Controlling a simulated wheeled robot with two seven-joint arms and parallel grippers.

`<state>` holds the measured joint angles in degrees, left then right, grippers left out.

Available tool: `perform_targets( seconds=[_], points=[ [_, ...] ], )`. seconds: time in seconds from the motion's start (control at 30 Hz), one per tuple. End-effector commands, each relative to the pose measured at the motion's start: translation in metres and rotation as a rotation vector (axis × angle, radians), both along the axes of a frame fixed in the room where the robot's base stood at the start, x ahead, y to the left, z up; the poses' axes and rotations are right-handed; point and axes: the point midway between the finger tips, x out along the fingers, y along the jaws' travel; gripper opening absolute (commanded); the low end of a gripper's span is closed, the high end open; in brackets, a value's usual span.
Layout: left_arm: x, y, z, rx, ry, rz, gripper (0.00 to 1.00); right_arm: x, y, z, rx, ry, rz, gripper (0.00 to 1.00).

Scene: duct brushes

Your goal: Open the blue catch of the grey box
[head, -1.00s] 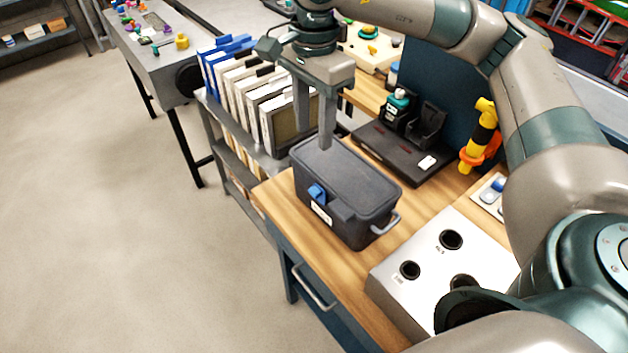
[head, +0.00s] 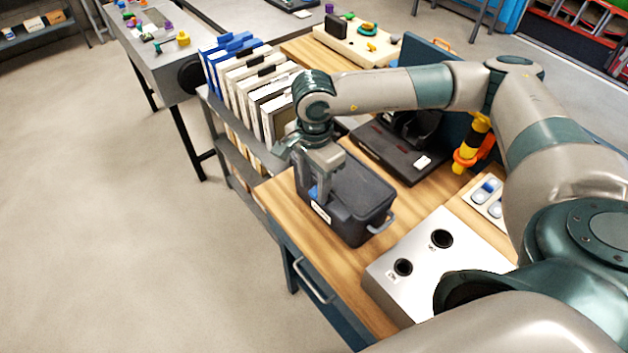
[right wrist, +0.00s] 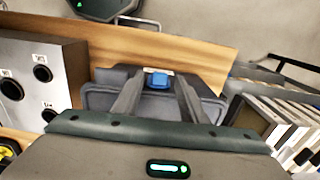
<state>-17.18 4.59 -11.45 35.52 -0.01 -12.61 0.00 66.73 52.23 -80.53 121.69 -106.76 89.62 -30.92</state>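The grey box (head: 366,198) stands on the wooden bench in the head view, with its dark lid down. Its blue catch (right wrist: 158,80) shows clearly in the right wrist view, on the box's front side. In the head view the catch is mostly hidden behind my right gripper (head: 321,192). The right gripper points down at the front of the box. In the right wrist view its two fingers (right wrist: 158,88) are apart, with the catch showing between their tips. I cannot tell whether they touch it. My left gripper is not in view.
A metal block with round holes (head: 412,258) stands right of the box. Behind the box lies a black tray (head: 392,153). A rack of binders (head: 250,85) is at the left. A yellow and black tool (head: 474,140) stands at the back right.

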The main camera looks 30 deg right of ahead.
Motion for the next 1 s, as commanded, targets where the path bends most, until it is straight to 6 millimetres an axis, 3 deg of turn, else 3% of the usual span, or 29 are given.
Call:
perform_targets(
  seconds=[0.37,0.4,0.57,1.0],
  points=[
    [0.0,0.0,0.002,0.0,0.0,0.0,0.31,0.0,0.0,-0.006,-0.001,0.0,0.0,0.39],
    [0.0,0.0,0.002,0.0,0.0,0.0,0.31,0.0,0.0,-0.006,-0.001,0.0,0.0,0.37],
    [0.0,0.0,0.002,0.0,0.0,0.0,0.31,0.0,0.0,-0.005,0.0,0.0,0.0,0.0],
    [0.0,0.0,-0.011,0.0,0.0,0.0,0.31,0.0,0.005,-0.008,-0.046,-0.011,0.004,0.0]
  ],
)
